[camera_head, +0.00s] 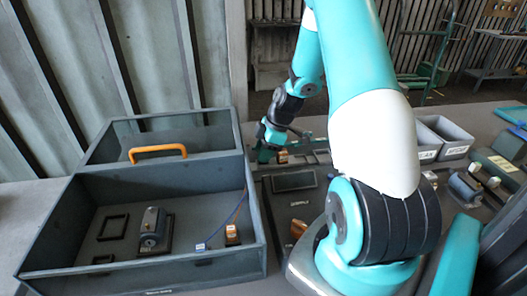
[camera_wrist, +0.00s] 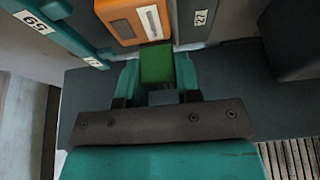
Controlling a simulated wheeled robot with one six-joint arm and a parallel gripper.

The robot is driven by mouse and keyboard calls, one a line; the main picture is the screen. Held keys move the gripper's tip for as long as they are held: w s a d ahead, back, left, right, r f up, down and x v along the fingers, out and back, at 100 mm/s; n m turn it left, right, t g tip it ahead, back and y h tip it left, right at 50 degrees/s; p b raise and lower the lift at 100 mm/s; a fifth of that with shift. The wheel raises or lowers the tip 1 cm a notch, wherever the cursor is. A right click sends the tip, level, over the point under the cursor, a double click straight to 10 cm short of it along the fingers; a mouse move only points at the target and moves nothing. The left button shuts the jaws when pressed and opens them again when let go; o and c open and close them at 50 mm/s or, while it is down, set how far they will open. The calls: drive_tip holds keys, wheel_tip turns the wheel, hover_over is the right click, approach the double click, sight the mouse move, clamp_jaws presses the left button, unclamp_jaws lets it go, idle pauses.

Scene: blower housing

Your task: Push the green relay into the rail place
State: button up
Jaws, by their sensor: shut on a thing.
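The green relay (camera_wrist: 157,64) is a small block between the two teal fingers of my gripper (camera_wrist: 158,76) in the wrist view. My gripper is shut on it. The relay's far end is close to an orange block (camera_wrist: 122,28) with a white label; I cannot tell if they touch. The rail place itself is not clearly made out; the relay and fingers may cover it. The relay cannot be made out there.
A large grey open box (camera_head: 255,215) with an orange handle (camera_head: 158,152) stands on the left, with parts inside. Grey bins (camera_head: 440,138) stand at the right. A dark panel (camera_head: 293,181) lies in front of my gripper.

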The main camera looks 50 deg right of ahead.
drive_tip(key=shift+f+b, duration=0.6)
drive_tip(key=shift+f, duration=0.15)
drive_tip(key=o, duration=0.8)
drive_tip(key=shift+r, duration=0.1)
drive_tip(key=b+v, duration=0.1)
drive_tip(key=v, duration=1.6)
drive_tip(key=shift+s+r, duration=0.15)
